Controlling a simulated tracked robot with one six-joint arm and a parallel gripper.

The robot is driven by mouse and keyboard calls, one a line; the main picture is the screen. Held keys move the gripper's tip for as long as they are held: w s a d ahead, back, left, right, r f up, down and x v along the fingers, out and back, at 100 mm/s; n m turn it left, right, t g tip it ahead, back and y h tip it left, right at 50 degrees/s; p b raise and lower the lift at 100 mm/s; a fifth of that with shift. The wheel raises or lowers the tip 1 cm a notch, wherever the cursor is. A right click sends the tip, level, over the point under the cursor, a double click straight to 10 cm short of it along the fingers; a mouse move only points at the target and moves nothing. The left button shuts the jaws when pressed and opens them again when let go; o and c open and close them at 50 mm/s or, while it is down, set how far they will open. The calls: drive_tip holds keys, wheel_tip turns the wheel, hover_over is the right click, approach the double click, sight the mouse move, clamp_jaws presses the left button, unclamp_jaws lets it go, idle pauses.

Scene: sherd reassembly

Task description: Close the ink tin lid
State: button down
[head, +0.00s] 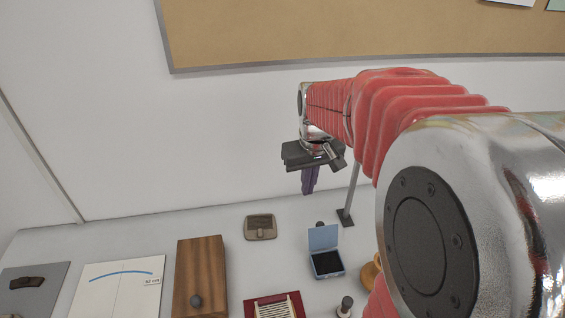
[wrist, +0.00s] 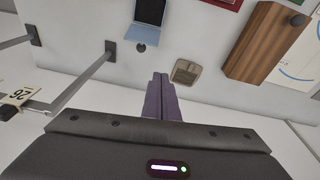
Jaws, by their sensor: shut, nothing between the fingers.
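The ink tin (head: 327,263) is a small blue box with a dark pad inside, standing on the table right of centre in the head view. Its light blue lid (head: 323,238) stands raised at the back edge, so the tin is open. In the wrist view the lid (wrist: 142,34) shows at the top, with the dark pad (wrist: 150,11) cut by the frame edge. My gripper (head: 309,190) has purple fingers that are shut and empty. It hangs in the air above and behind the tin, apart from it. The fingers also show in the wrist view (wrist: 160,78).
A brown pouch-like object (head: 260,227) lies left of the tin. A wooden box (head: 201,277) stands farther left. A red-framed tray (head: 274,305) and a stamp (head: 345,306) are in front. A grey post on a dark base (head: 345,217) rises behind the tin's right side.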

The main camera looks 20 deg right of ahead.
drive_tip(key=g, duration=0.2)
hover_over(321, 233)
drive_tip(key=w+d, duration=0.5)
wheel_tip(321, 233, down, 8)
drive_tip(key=shift+d+f+m+y, duration=0.2)
drive_tip(key=shift+m+y, duration=0.1)
drive_tip(key=shift+m, duration=0.1)
drive_tip(key=s+f, duration=0.3)
drive_tip(key=f, duration=0.5)
drive_tip(key=shift+s+a+f, duration=0.3)
drive_tip(key=shift+a, duration=0.15)
drive_tip(key=shift+a, duration=0.1)
